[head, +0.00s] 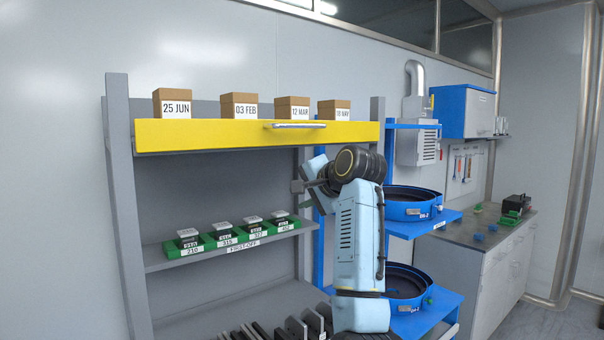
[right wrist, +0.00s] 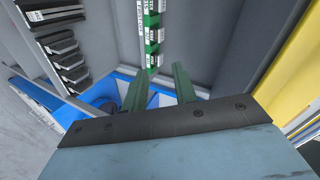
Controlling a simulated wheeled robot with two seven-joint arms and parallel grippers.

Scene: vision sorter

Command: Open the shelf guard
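The shelf guard (head: 210,135) is a yellow panel across the front of the upper shelf in the head view, with a silver bar handle (head: 296,125) right of its middle. It stands in front of the lower part of several dated boxes. In the right wrist view, a yellow strip of the guard (right wrist: 298,65) shows at the right edge. My right gripper (right wrist: 158,80) has its two green fingers apart with nothing between them. In the head view it is below the guard and handle, partly hidden by my own arm. My left gripper is not in view.
Brown boxes (head: 239,105) stand behind the guard. Green trays (head: 236,238) with labelled blocks sit on the middle shelf (head: 160,260). A blue rack with round sieves (head: 412,208) stands right of the shelf, close to my right arm. Dark items stand on the lower shelf.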

